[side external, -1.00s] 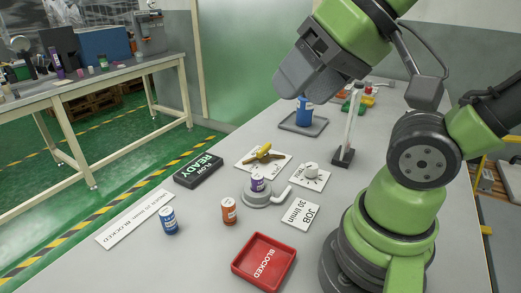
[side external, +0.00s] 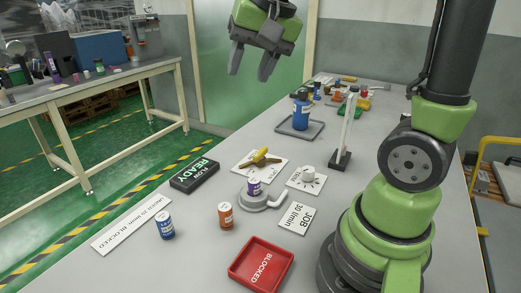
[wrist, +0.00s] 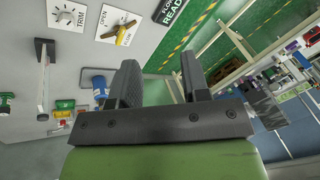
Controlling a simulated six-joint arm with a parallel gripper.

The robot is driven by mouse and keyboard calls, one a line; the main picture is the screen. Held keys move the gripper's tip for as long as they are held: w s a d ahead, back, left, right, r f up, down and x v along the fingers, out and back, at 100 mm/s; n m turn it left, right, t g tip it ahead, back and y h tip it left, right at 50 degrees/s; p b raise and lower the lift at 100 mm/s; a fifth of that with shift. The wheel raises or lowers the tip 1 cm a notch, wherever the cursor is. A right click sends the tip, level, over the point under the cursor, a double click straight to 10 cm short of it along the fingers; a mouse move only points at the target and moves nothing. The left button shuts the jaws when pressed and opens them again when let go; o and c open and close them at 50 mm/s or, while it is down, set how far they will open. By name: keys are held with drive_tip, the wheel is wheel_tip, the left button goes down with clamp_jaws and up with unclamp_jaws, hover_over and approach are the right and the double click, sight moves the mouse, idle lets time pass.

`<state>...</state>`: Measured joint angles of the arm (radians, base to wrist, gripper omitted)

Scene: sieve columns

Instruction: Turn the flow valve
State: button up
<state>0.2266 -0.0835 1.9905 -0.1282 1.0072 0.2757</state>
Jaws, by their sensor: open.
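The flow valve (side external: 262,158) has a yellow handle and a brass-coloured body on a white plate in the middle of the table. It also shows in the wrist view (wrist: 123,31), near the top, with its plate marked FLOW. My gripper (side external: 251,75) is high above the table, fingers pointing down, well apart from the valve. In the wrist view its two fingers (wrist: 158,62) are spread with nothing between them.
A TRIM knob (side external: 308,174) on a white plate is right of the valve. A black FLOW READY sign (side external: 195,175) lies to its left. A purple-labelled column (side external: 254,187) stands on a grey base in front. A blue bottle (side external: 300,115) and an upright post (side external: 346,140) stand behind.

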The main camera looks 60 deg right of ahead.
drive_tip(key=w+d+f+m+g, duration=0.2)
drive_tip(key=w+d+f+m, duration=0.2)
drive_tip(key=w+d+f, duration=0.35)
drive_tip(key=m+g, duration=0.2)
drive_tip(key=m, duration=0.2)
hover_over(261, 151)
wheel_tip(261, 151, down, 11)
wheel_tip(261, 151, down, 10)
drive_tip(key=shift+a+r, duration=0.1)
drive_tip(key=shift+r, duration=0.15)
drive_tip(key=shift+c, duration=0.2)
clamp_jaws()
